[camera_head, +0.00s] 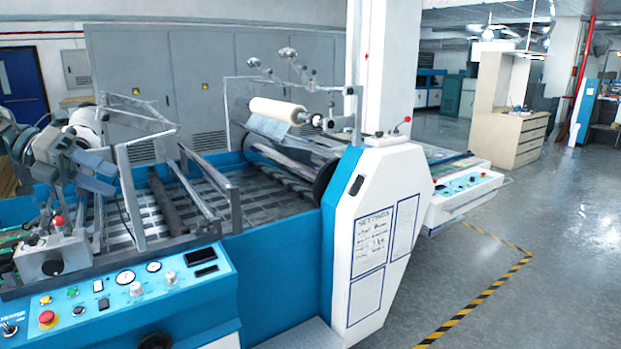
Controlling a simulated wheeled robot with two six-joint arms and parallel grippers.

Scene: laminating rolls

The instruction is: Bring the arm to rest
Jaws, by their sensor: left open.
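My left gripper (104,178) shows at the left edge, in front of the laminating machine's left end. Its two blue-grey fingers are apart, with nothing seen between them. It hangs above the machine's blue side and control panel, and I cannot tell whether it touches the frame behind it. My right gripper is not in view. A cream laminating roll (277,109) sits on a shaft at the top of the machine, well to the right of my left gripper.
The blue and white laminating machine (385,190) fills the left and middle. Its control panel (130,290) has knobs and a red button. Grey cabinets (140,70) stand behind. A beige drawer unit (515,130) stands back right. The floor at right is clear, with striped tape.

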